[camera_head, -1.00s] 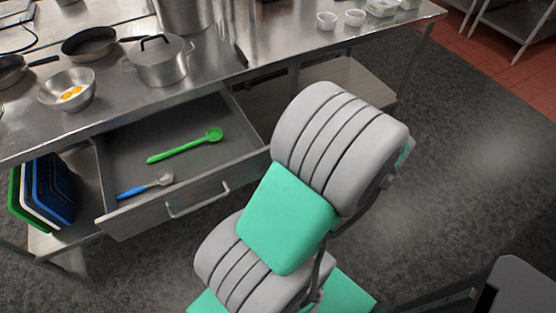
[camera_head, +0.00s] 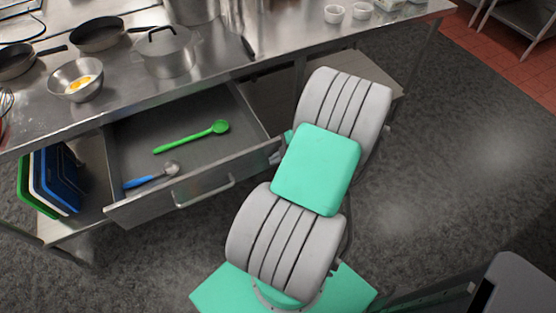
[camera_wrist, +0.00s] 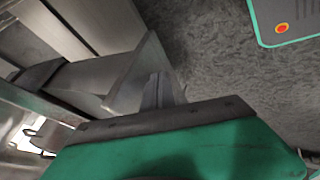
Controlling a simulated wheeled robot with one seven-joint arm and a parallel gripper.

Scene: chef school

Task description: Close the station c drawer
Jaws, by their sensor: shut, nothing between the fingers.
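The station drawer (camera_head: 190,196) is pulled out below the metal counter in the head view, with its bar handle (camera_head: 205,193) on the front. Inside lie a green spoon (camera_head: 192,137) and a blue-handled scoop (camera_head: 150,176). My arm stands to the right of the drawer and mostly hides my gripper in the head view. A small part of it shows near the drawer's right front corner. In the wrist view my gripper (camera_wrist: 160,90) is shut and empty, close to a metal panel (camera_wrist: 136,72) that seems part of the drawer. I cannot tell whether they touch.
The counter (camera_head: 115,105) carries a lidded pot (camera_head: 168,55), pans and a bowl with egg yolks (camera_head: 76,80). Coloured cutting boards (camera_head: 50,180) stand on a shelf left of the drawer. The floor (camera_head: 450,150) to the right is clear.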

